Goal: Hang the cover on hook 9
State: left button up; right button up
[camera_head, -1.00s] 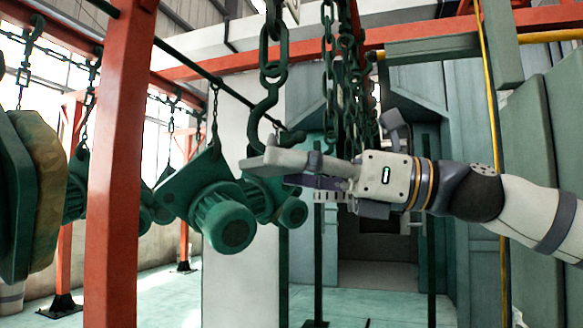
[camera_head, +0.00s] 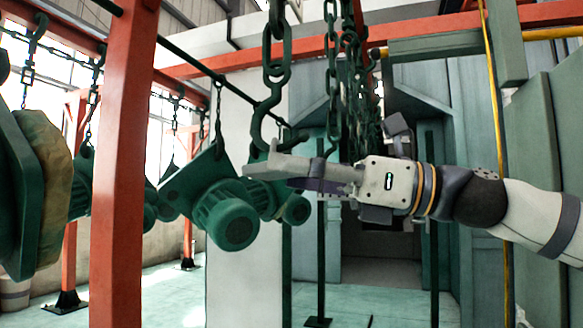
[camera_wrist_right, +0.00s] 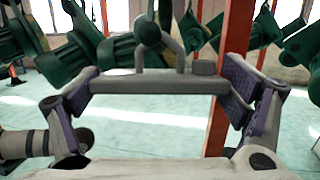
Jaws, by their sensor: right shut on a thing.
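The cover (camera_head: 277,167) is a light grey flat piece, seen nearly edge-on in the head view. My right gripper (camera_head: 325,178) is shut on it. In the right wrist view the cover (camera_wrist_right: 160,83) spans between the purple finger pads, with a grey loop (camera_wrist_right: 181,50) standing on its top. A dark green hook (camera_head: 262,130) hangs on a chain just above the cover's left part. A dark green rounded shape shows at the loop in the wrist view; I cannot tell whether the hook passes through the loop. No hook number is readable. My left gripper is out of view.
Green motor-like parts (camera_head: 228,215) hang on chains at the left, close to the cover. A red post (camera_head: 122,190) stands before them. More chains (camera_head: 350,90) hang behind my right gripper. The floor (camera_head: 250,300) below is mostly clear.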

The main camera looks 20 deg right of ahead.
jog(key=o, duration=1.2)
